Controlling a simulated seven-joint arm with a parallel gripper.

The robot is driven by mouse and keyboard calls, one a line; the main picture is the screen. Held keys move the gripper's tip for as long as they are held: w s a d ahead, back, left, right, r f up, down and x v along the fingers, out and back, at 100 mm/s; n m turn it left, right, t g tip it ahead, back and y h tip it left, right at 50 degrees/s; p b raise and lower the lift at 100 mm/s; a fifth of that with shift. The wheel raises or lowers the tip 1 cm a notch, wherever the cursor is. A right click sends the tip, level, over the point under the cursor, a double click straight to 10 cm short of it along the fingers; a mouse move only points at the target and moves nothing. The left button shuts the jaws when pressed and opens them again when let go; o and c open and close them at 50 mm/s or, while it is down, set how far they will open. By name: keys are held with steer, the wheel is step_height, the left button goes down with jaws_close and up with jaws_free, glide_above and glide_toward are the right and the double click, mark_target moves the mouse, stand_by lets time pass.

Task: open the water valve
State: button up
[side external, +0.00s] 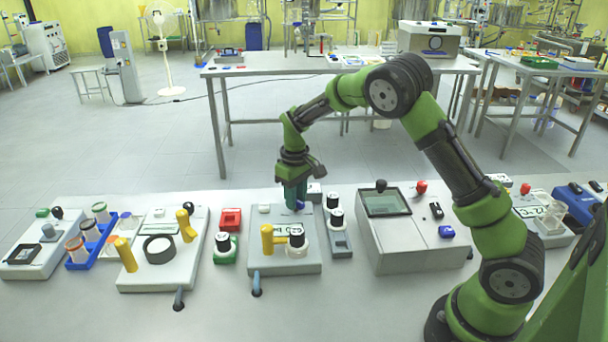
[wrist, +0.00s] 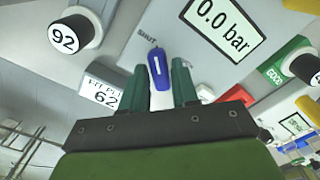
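A blue lever handle (wrist: 158,68) with a white mark on it sits on a white panel, beside the printed word SHUT (wrist: 147,35). I take it to be the water valve. My gripper (wrist: 160,66) is open, pointing down at the panel, with one green finger on each side of the handle and a gap showing on both sides. In the side external view, my gripper (side external: 296,194) is over the far edge of the middle white unit (side external: 286,268). There the handle is mostly hidden by the fingers.
A display (wrist: 221,22) reads 0.0 bar near the handle. Round black knobs with white tops, one marked 92 (wrist: 70,35), stand close by. The middle unit carries a yellow post (side external: 267,239). A red block (side external: 231,219) lies to its left, and a grey box unit (side external: 410,245) stands right.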

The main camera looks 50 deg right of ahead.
jaws_close()
steer(key=shift+m, duration=0.3)
steer(key=m, duration=0.3)
steer(key=shift+m, duration=0.4)
steer(key=m, duration=0.3)
steer(key=shift+m, duration=0.3)
steer(key=m, duration=0.5)
steer(key=shift+m, duration=2.5)
